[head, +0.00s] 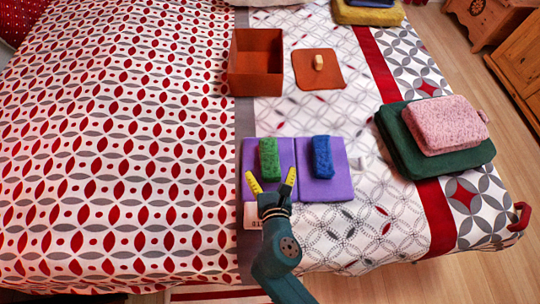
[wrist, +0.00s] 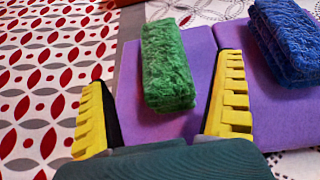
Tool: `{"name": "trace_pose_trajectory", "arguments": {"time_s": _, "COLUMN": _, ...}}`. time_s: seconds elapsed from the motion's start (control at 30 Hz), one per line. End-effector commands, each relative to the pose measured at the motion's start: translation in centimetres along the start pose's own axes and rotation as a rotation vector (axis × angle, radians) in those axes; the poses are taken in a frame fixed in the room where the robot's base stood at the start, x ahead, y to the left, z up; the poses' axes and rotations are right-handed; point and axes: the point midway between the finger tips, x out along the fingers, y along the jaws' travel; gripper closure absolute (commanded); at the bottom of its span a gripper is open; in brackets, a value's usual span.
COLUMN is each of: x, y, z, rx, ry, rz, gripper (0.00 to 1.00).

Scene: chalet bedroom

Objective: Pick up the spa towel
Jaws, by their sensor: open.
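Several towel-like things are in view, and I cannot tell which is called the spa towel. A fuzzy green rolled or folded towel (head: 269,158) lies on the left purple pad (head: 250,158). A similar blue one (head: 322,157) lies on the right purple pad (head: 340,190). My gripper (head: 272,180), with yellow fingers, is open and empty at the pads' near edge. In the wrist view the green towel (wrist: 167,65) shows between and beyond the fingers, with no clear contact; the blue one (wrist: 288,42) is right of them.
A pink textured towel (head: 445,125) lies on dark green folded cloths (head: 400,160) at the right. An open brown box (head: 233,75) and its knobbed lid (head: 319,82) lie farther back. The patterned bed at left is clear.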

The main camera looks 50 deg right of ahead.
Motion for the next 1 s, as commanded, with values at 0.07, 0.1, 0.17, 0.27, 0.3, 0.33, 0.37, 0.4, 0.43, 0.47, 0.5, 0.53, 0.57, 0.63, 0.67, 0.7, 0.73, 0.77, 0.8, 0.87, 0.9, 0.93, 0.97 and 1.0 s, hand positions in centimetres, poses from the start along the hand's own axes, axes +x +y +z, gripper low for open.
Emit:
{"name": "trace_pose_trajectory", "arguments": {"time_s": 0.07, "x": 0.9, "y": -0.1, "z": -0.1, "rx": 0.002, "ry": -0.002, "rz": -0.002, "gripper": 0.02}}
{"name": "trace_pose_trajectory", "arguments": {"time_s": 0.1, "x": 1.5, "y": -0.2, "z": -0.1, "rx": 0.003, "ry": -0.002, "rz": -0.002, "gripper": 0.02}}
{"name": "trace_pose_trajectory", "arguments": {"time_s": 0.17, "x": 2.6, "y": -0.3, "z": 0.0, "rx": 0.004, "ry": -0.004, "rz": -0.002, "gripper": 0.02}}
{"name": "trace_pose_trajectory", "arguments": {"time_s": 0.27, "x": 4.4, "y": -0.5, "z": 0.1, "rx": 0.003, "ry": -0.003, "rz": -0.001, "gripper": 0.02}}
{"name": "trace_pose_trajectory", "arguments": {"time_s": 0.3, "x": 4.9, "y": -0.4, "z": 0.1, "rx": 0.003, "ry": -0.002, "rz": -0.001, "gripper": 0.02}}
{"name": "trace_pose_trajectory", "arguments": {"time_s": 0.33, "x": 5.2, "y": -0.4, "z": 0.2, "rx": 0.002, "ry": -0.002, "rz": 0.0, "gripper": 0.02}}
{"name": "trace_pose_trajectory", "arguments": {"time_s": 0.37, "x": 5.4, "y": -0.4, "z": 0.2, "rx": 0.001, "ry": -0.001, "rz": 0.0, "gripper": 0.02}}
{"name": "trace_pose_trajectory", "arguments": {"time_s": 0.4, "x": 5.5, "y": -0.4, "z": 0.3, "rx": 0.001, "ry": 0.0, "rz": 0.0, "gripper": 0.02}}
{"name": "trace_pose_trajectory", "arguments": {"time_s": 0.43, "x": 5.5, "y": -0.4, "z": 0.3, "rx": 0.001, "ry": 0.0, "rz": 0.0, "gripper": 0.02}}
{"name": "trace_pose_trajectory", "arguments": {"time_s": 0.47, "x": 5.5, "y": -0.4, "z": 0.4, "rx": 0.0, "ry": 0.0, "rz": 0.0, "gripper": 0.02}}
{"name": "trace_pose_trajectory", "arguments": {"time_s": 0.5, "x": 5.5, "y": -0.4, "z": 0.4, "rx": 0.0, "ry": 0.001, "rz": 0.0, "gripper": 0.02}}
{"name": "trace_pose_trajectory", "arguments": {"time_s": 0.53, "x": 5.5, "y": -0.4, "z": 0.4, "rx": 0.0, "ry": 0.001, "rz": 0.0, "gripper": 0.02}}
{"name": "trace_pose_trajectory", "arguments": {"time_s": 0.57, "x": 5.5, "y": -0.4, "z": 0.4, "rx": 0.0, "ry": 0.001, "rz": 0.0, "gripper": 0.02}}
{"name": "trace_pose_trajectory", "arguments": {"time_s": 0.63, "x": 5.5, "y": -0.4, "z": 0.4, "rx": 0.0, "ry": 0.001, "rz": 0.0, "gripper": 0.1}}
{"name": "trace_pose_trajectory", "arguments": {"time_s": 0.67, "x": 5.5, "y": -0.4, "z": 0.4, "rx": 0.0, "ry": 0.0, "rz": 0.0, "gripper": 0.15}}
{"name": "trace_pose_trajectory", "arguments": {"time_s": 0.7, "x": 5.5, "y": -0.4, "z": 0.4, "rx": 0.001, "ry": 0.0, "rz": 0.001, "gripper": 0.23}}
{"name": "trace_pose_trajectory", "arguments": {"time_s": 0.73, "x": 5.4, "y": -0.4, "z": 0.4, "rx": 0.001, "ry": 0.0, "rz": 0.001, "gripper": 0.29}}
{"name": "trace_pose_trajectory", "arguments": {"time_s": 0.77, "x": 5.4, "y": -0.4, "z": 0.4, "rx": 0.001, "ry": 0.0, "rz": 0.001, "gripper": 0.34}}
{"name": "trace_pose_trajectory", "arguments": {"time_s": 0.8, "x": 5.4, "y": -0.4, "z": 0.4, "rx": 0.001, "ry": 0.0, "rz": 0.001, "gripper": 0.42}}
{"name": "trace_pose_trajectory", "arguments": {"time_s": 0.87, "x": 5.4, "y": -0.4, "z": 0.4, "rx": 0.001, "ry": 0.0, "rz": 0.001, "gripper": 0.54}}
{"name": "trace_pose_trajectory", "arguments": {"time_s": 0.9, "x": 5.4, "y": -0.4, "z": 0.4, "rx": 0.001, "ry": 0.0, "rz": 0.001, "gripper": 0.61}}
{"name": "trace_pose_trajectory", "arguments": {"time_s": 0.93, "x": 5.4, "y": -0.4, "z": 0.4, "rx": 0.001, "ry": 0.0, "rz": 0.001, "gripper": 0.67}}
{"name": "trace_pose_trajectory", "arguments": {"time_s": 0.97, "x": 5.4, "y": -0.4, "z": 0.4, "rx": 0.001, "ry": 0.0, "rz": 0.001, "gripper": 0.73}}
{"name": "trace_pose_trajectory", "arguments": {"time_s": 1.0, "x": 5.4, "y": -0.4, "z": 0.5, "rx": 0.001, "ry": -0.001, "rz": 0.001, "gripper": 0.74}}
